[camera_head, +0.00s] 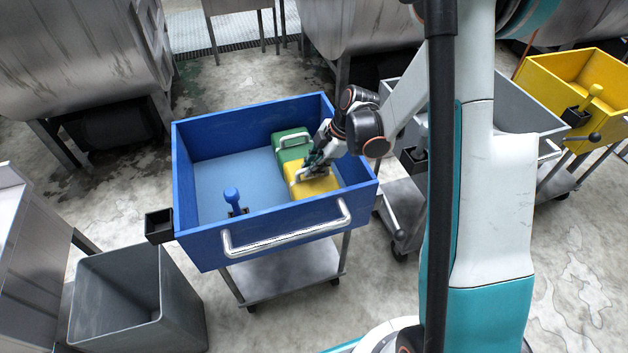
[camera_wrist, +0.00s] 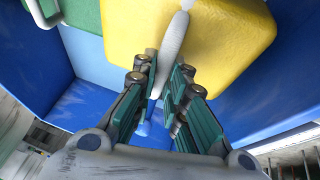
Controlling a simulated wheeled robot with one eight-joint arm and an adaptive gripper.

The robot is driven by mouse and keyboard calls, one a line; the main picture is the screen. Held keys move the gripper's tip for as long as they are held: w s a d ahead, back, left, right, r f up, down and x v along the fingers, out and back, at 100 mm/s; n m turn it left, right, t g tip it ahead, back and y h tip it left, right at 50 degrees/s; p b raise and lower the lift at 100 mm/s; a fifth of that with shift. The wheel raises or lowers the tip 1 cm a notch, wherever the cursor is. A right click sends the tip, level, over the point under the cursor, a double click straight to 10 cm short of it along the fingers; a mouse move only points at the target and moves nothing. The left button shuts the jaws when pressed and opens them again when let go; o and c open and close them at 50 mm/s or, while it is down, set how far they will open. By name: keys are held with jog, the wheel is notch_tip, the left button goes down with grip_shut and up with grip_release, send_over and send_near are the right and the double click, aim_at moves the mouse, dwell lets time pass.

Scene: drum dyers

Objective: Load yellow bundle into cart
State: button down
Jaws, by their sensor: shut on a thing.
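The yellow bundle (camera_head: 316,185) is a rounded yellow block with a pale handle, inside the blue cart (camera_head: 287,249) at its right side. In the wrist view the yellow bundle (camera_wrist: 225,40) fills the upper right, its white handle (camera_wrist: 172,48) running down between my fingers. My gripper (camera_head: 308,170) reaches in from the upper right and is shut on that handle; it also shows in the wrist view (camera_wrist: 166,85). I cannot tell whether the bundle rests on the cart floor. The gripper partly hides the bundle's top.
A green bundle (camera_head: 291,143) with a pale handle lies just behind the yellow one in the cart. A blue-handled tool (camera_head: 232,198) stands near the cart's front left. The cart's left floor (camera_head: 230,175) is free. A grey bin (camera_head: 133,300) stands front left; a yellow cart (camera_head: 560,85) is far right.

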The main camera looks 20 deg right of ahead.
aim_at(313, 178)
jog(key=shift+f+b, duration=0.9)
jog(key=shift+f, duration=1.4)
jog(key=c, duration=1.6)
grip_release()
jog(key=p+v, duration=0.4)
jog(key=v, duration=0.8)
jog(key=shift+a+r, duration=0.1)
